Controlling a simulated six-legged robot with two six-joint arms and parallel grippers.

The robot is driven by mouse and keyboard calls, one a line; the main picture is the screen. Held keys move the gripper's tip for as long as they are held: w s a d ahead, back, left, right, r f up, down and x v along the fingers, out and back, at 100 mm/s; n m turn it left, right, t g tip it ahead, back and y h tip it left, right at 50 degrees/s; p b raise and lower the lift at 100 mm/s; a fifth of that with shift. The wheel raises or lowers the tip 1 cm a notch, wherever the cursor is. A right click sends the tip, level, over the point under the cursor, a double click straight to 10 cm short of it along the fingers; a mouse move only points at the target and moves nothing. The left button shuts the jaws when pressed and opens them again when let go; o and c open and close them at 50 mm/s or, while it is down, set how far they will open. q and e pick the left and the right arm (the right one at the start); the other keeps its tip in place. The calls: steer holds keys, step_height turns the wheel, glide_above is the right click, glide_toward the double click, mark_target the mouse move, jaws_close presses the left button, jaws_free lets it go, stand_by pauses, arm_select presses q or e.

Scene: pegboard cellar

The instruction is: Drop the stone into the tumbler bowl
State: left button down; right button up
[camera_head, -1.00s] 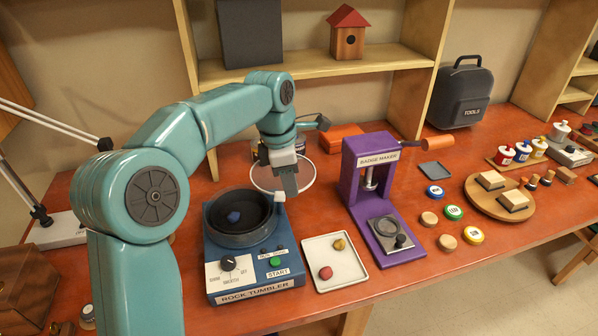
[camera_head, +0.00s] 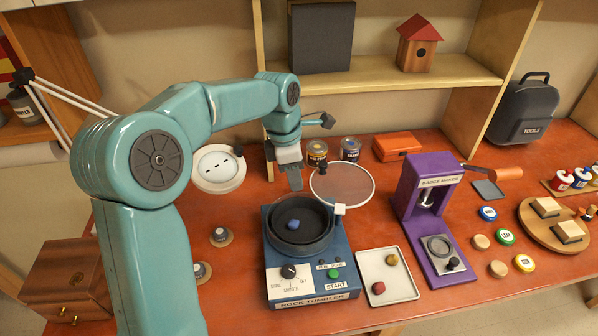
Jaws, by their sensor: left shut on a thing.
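The rock tumbler (camera_head: 308,262) is a blue machine with an open dark bowl (camera_head: 271,228) on top. A blue stone (camera_head: 293,224) lies inside the bowl. The round clear lid (camera_head: 345,187) with a dark knob stands open at the bowl's back right. A pale tray (camera_head: 399,286) right of the tumbler holds a red stone (camera_head: 378,287) and an olive stone (camera_head: 392,259). My left gripper (camera_head: 295,185) points down, above the back of the bowl. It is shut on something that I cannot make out. My right gripper is not in view.
The purple badge maker (camera_head: 413,197) stands right of the tray. Two jars (camera_head: 317,153) and an orange box (camera_head: 397,146) are behind the lid. A wooden chest (camera_head: 72,275) is at the left. Some tabletop left of the tumbler is clear.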

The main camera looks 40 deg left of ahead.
arm_select(q)
steer(key=shift+a+f+b, duration=0.2)
steer(key=shift+f+b, duration=0.25)
steer(key=shift+f, duration=0.1)
step_height(320, 180, down, 5)
steer(key=b, duration=0.4)
steer(key=c, duration=0.8)
jaws_free()
steer(key=shift+d, duration=0.1)
steer(key=r, duration=0.5)
steer(key=s+a+r, duration=0.1)
steer(key=r, duration=0.4)
steer(key=s+a+r+p, duration=0.1)
steer(key=r, duration=0.5)
